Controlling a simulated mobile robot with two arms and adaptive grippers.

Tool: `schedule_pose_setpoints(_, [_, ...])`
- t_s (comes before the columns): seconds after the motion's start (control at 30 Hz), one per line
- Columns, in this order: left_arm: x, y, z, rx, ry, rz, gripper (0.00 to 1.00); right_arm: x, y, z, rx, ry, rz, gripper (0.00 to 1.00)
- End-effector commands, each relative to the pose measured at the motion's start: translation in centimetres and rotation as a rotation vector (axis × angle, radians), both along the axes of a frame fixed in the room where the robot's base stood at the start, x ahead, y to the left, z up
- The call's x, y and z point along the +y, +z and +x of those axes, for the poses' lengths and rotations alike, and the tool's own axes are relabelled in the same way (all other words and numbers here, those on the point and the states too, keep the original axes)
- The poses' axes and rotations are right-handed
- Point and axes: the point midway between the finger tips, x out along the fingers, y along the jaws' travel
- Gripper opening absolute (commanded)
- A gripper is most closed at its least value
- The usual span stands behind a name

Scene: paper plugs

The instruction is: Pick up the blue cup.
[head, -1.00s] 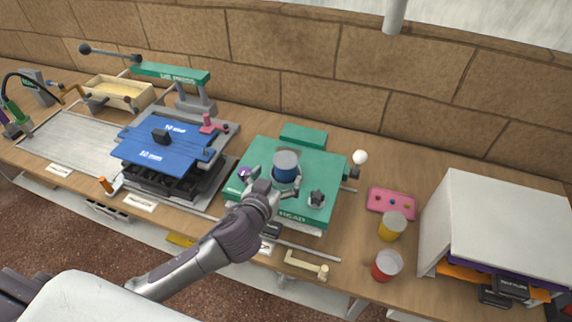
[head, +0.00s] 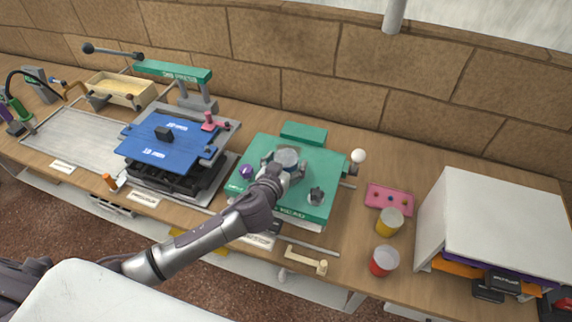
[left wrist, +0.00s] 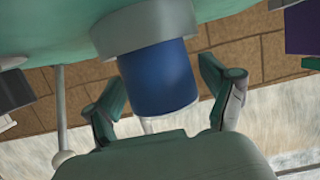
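The blue cup (head: 288,157) stands on the green board (head: 263,152) in the head view, mostly hidden by my left gripper (head: 285,166). In the left wrist view, which is upside down, the cup's blue body (left wrist: 158,82) lies between the two fingers of my left gripper (left wrist: 163,75). A grey band (left wrist: 145,30) surrounds the end of the cup nearest the board. The fingers are spread, one on each side, with a visible gap at least on the left. My right gripper is not in view.
On the green board are a purple knob (head: 246,171) and a dark star-shaped knob (head: 316,195). A yellow cup (head: 389,222) and a red cup (head: 384,261) stand to the right, near a white shelf box (head: 500,225). A blue-plated press (head: 168,140) stands left.

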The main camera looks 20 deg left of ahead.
Motion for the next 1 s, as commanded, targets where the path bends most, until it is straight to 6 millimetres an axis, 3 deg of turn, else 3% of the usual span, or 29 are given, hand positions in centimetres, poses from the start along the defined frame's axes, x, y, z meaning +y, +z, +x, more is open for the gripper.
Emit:
schedule_pose_setpoints(0.03, [0.0,0.0,0.0,0.0,0.0,0.0,0.69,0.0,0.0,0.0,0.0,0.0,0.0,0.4])
schedule_pose_setpoints(0.3, [0.0,0.0,0.0,0.0,0.001,0.0,0.28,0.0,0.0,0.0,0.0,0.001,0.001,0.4])
schedule_pose_setpoints(0.67, [0.0,0.7,0.0,-0.002,0.002,-0.003,0.28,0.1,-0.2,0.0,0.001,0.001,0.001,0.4])
schedule_pose_setpoints(0.9, [0.0,4.4,0.0,-0.006,-0.001,-0.004,0.28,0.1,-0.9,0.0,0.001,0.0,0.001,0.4])
schedule_pose_setpoints(1.0, [-2.1,5.3,-1.6,-0.002,-0.003,-0.009,0.28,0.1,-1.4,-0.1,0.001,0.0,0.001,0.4])
